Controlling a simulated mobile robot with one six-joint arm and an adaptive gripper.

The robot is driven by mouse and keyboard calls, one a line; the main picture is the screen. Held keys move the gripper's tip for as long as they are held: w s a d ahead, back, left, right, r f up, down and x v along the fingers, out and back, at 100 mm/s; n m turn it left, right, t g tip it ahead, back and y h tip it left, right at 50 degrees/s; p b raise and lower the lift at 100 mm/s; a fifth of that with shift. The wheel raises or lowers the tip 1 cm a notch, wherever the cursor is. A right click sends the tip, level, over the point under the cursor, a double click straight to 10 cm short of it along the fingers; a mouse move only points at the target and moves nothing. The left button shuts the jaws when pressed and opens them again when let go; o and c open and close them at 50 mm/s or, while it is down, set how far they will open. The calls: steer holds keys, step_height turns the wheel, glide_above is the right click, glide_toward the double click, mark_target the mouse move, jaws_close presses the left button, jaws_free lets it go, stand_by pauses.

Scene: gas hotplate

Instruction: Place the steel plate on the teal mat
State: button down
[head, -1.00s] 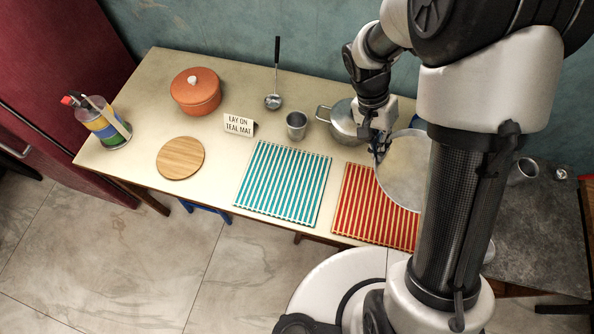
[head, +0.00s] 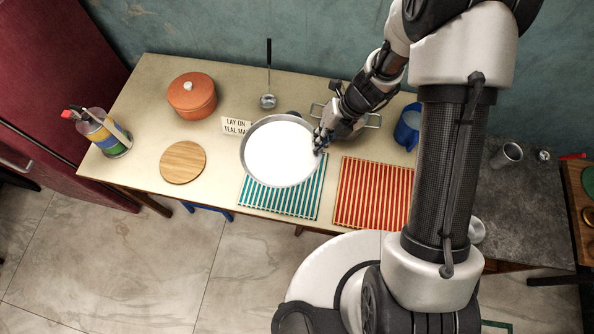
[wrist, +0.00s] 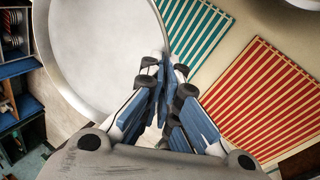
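The steel plate (head: 279,152) is a round, shiny disc with a raised rim. My gripper (head: 319,140) is shut on the plate's right rim and holds it over the back part of the teal striped mat (head: 290,200). In the wrist view the plate (wrist: 105,45) fills the upper left, with the fingers (wrist: 163,75) closed at its edge. The teal mat also shows in the wrist view (wrist: 205,30), right of the plate. The plate covers the mat's back half in the head view. It appears raised above the table; the exact height cannot be told.
A red striped mat (head: 372,195) lies right of the teal one. A sign (head: 234,126), partly covered by the plate, stands behind. A wooden board (head: 183,162), orange pot (head: 192,96), ladle (head: 268,100), steel pot (head: 345,125) and blue mug (head: 407,127) stand around.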

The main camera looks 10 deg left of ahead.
step_height(320, 180, down, 19)
steer(key=b, duration=0.6)
steer(key=shift+r+b, duration=0.1)
steer(key=shift+b, duration=0.3)
steer(key=shift+r, duration=0.1)
steer(key=c, duration=2.3)
jaws_free()
steer(key=shift+o, duration=1.1)
